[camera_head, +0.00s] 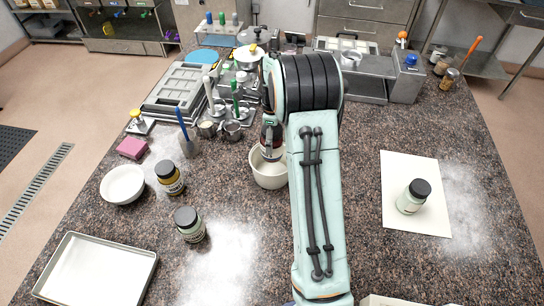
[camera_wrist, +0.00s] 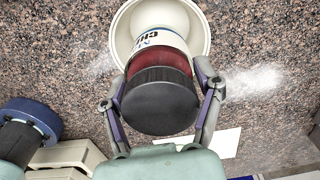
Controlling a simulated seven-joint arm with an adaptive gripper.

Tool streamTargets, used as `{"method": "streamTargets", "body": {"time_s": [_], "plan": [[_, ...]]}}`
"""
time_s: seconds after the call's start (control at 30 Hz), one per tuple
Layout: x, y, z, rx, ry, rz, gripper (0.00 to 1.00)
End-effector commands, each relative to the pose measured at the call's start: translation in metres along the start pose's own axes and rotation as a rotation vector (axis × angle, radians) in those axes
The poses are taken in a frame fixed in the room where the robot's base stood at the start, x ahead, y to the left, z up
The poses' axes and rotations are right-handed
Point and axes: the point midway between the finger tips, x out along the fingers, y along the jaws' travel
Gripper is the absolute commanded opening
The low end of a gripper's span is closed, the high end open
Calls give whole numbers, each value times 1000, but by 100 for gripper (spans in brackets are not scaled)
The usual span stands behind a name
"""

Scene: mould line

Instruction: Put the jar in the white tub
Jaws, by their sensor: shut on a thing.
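A jar with a black lid, a red band and a white label shows in the wrist view (camera_wrist: 160,100). My gripper (camera_wrist: 163,88) is shut on it, one finger on each side near the lid. In the head view the jar (camera_head: 270,143) is partly hidden by my arm. The white tub (camera_head: 268,178) stands on the counter beneath it; its rim shows around the jar's lower end in the wrist view (camera_wrist: 202,42). The jar's base appears to be within the tub's opening; I cannot tell whether it touches the bottom.
A metal tray (camera_head: 97,268) lies at front left. Another green jar (camera_head: 412,197) stands on white paper (camera_head: 430,224) at right. Tools and moulds crowd the back.

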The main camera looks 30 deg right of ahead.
Motion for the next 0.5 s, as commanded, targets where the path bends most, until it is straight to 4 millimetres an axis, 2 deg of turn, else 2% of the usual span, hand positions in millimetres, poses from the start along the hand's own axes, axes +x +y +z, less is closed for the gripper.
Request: {"method": "streamTargets", "body": {"time_s": [0.13, 0.37, 0.5], "plan": [[32, 1, 1, -3, 1, 4, 25], [56, 1, 0, -1, 1, 2, 25], [78, 1, 0, -1, 1, 3, 25]]}}
